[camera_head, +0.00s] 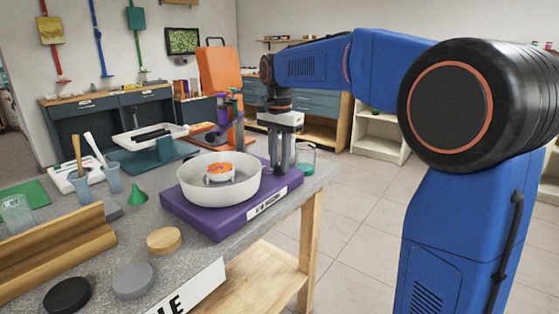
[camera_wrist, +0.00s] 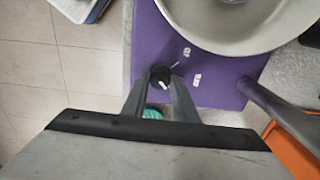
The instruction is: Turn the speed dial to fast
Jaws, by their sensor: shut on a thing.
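The purple machine base (camera_head: 228,218) stands on the grey bench and carries a wide white bowl (camera_head: 190,198). In the wrist view, the small black speed dial (camera_wrist: 160,77) sits on the purple top near its edge, with a white mark on it. Two small white labels (camera_wrist: 187,52) are printed beside it; I cannot read them. My gripper (camera_wrist: 161,82) points down with its fingers on both sides of the dial, shut on it.
A green-tinted glass (camera_head: 305,157) stands just right of my gripper. A green funnel (camera_head: 137,195) and round discs (camera_head: 133,280) lie on the bench to the left. The floor to the right is clear.

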